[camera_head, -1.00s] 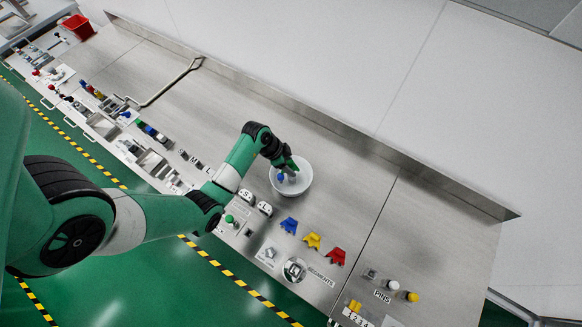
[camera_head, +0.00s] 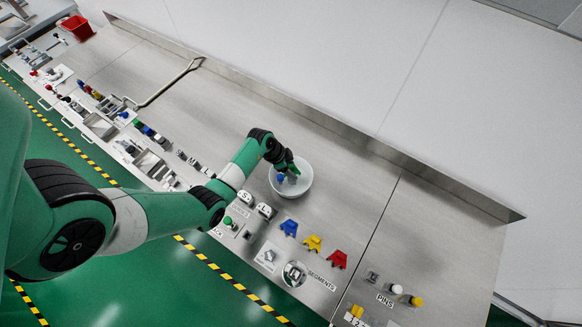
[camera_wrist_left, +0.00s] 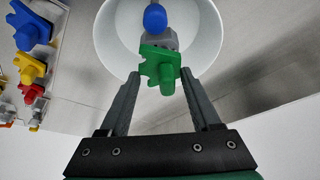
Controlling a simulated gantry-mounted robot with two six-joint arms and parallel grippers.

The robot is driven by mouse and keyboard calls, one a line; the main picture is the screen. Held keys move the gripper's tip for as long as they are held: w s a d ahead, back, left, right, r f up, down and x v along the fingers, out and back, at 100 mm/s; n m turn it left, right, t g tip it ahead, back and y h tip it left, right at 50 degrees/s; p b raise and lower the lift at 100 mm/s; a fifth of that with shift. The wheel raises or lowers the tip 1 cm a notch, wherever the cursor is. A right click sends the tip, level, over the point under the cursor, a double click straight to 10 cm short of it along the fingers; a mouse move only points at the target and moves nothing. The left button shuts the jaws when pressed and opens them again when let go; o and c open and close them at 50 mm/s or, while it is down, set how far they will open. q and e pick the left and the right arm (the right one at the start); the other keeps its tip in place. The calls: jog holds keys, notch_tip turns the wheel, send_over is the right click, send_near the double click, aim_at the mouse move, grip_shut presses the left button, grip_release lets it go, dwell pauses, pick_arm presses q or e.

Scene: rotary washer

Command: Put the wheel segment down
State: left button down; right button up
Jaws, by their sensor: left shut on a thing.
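The green wheel segment (camera_wrist_left: 158,66) sits between the two fingers of my left gripper (camera_wrist_left: 160,76) in the left wrist view. The gripper is shut on it and holds it over the near rim of a white bowl (camera_wrist_left: 205,45). In the head view my left gripper (camera_head: 288,168) is above the bowl (camera_head: 304,186), and the green segment is hard to tell from the green arm. A blue-topped grey part (camera_wrist_left: 155,18) shows just beyond the segment, over the bowl's inside. Whether they touch is unclear. My right gripper is out of view.
Blue (camera_head: 289,227), yellow (camera_head: 312,242) and red (camera_head: 337,259) segments stand in a row by the SEGMENTS label (camera_head: 321,280). Pins (camera_head: 396,289) stand farther right. The bench is clear behind and right of the bowl, up to the raised back edge.

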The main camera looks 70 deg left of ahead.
pick_arm(q)
jog(key=shift+f, duration=0.3)
jog(key=shift+c, duration=0.5)
grip_release()
jog(key=shift+r, duration=0.1)
jog(key=shift+r, duration=0.35)
jog(key=p+v, duration=0.4)
jog(key=v, duration=0.8)
jog(key=shift+r, duration=0.15)
